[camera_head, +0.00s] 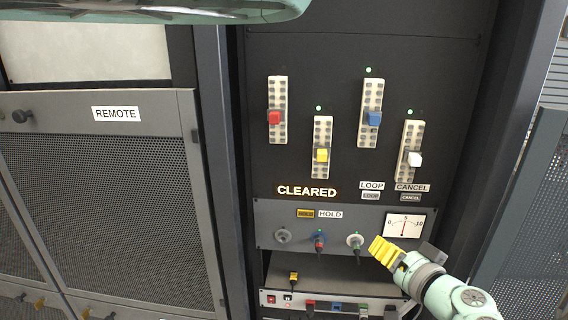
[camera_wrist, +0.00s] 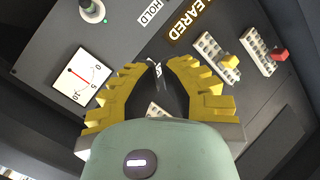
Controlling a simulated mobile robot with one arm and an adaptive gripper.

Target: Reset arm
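My pale green arm comes in from the lower right.
Below are a lit CLEARED sign (camera_head: 307,191), a gauge (camera_head: 404,225) and plugs (camera_head: 319,241). A REMOTE mesh door (camera_head: 115,190) is left.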

